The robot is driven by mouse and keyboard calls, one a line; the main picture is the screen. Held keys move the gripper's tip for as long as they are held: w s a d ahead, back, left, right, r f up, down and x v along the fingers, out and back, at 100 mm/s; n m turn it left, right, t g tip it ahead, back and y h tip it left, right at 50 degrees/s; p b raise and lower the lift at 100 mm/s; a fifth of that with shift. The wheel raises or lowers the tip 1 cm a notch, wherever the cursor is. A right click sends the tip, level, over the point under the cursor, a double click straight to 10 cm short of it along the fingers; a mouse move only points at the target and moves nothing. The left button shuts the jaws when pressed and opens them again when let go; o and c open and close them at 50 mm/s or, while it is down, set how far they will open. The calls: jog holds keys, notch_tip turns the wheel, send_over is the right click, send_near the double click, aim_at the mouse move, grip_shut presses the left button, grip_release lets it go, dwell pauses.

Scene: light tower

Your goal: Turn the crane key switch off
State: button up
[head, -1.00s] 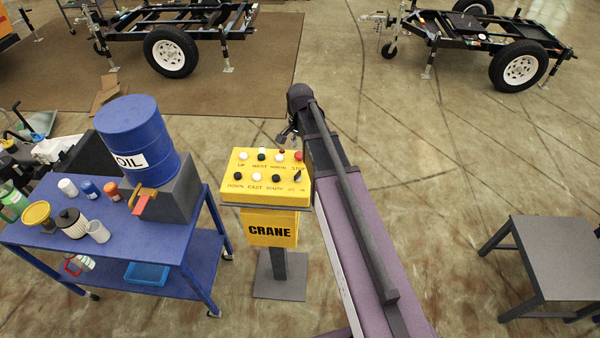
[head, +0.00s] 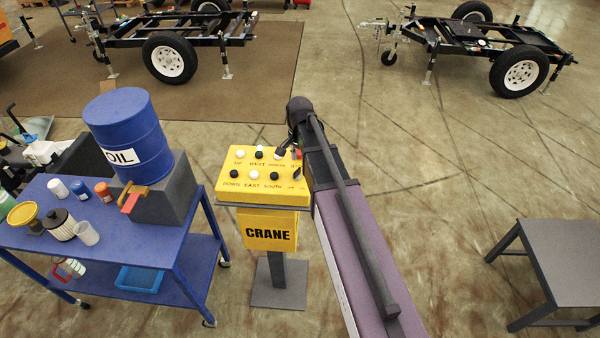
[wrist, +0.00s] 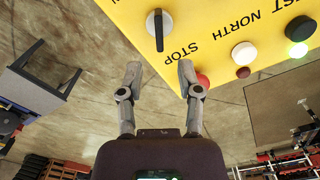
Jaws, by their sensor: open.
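The yellow crane control box (head: 265,198) stands on a grey pedestal in the head view, left of my arm. In the wrist view the key switch (wrist: 159,28) is a round silver disc with a black handle pointing down the picture, toward my gripper. My gripper (wrist: 159,70) is open and empty. Its two fingertips are spread apart below the key switch in that view, with the handle between their lines but not touched. In the head view my gripper (head: 285,142) is over the box's far right corner, covering some buttons. The key's on and off labels are unreadable in the wrist view.
The red stop button (wrist: 203,80) is close to the right finger. White, dark and glowing buttons sit further right. A blue cart (head: 135,245) with an oil drum (head: 125,130) stands left of the box. A grey table (head: 565,265) stands at right.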

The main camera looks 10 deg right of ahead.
aim_at(300, 168)
jog(key=shift+f+b, duration=2.1)
jog(key=shift+f, duration=0.3)
grip_shut()
